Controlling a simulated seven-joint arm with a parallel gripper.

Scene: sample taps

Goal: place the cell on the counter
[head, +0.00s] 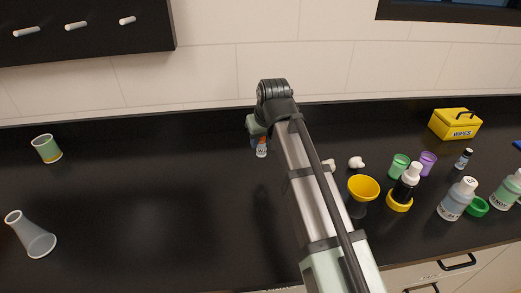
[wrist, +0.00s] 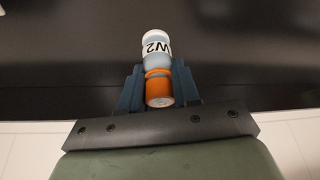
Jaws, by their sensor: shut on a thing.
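The cell (wrist: 157,55) is a small clear vial with an orange cap and a white label reading W2. In the wrist view it sits between the two blue fingers of my gripper (wrist: 158,85), which is shut on it around the orange cap. In the head view my gripper (head: 256,138) is near the back of the black counter (head: 150,200), and the cell (head: 262,150) shows upright below it. The arm hides part of the gripper. I cannot tell whether the cell's base touches the counter.
Right of my arm are a yellow funnel (head: 363,188), a black dropper bottle (head: 406,184), several bottles and cups, and a yellow wipes box (head: 455,124).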

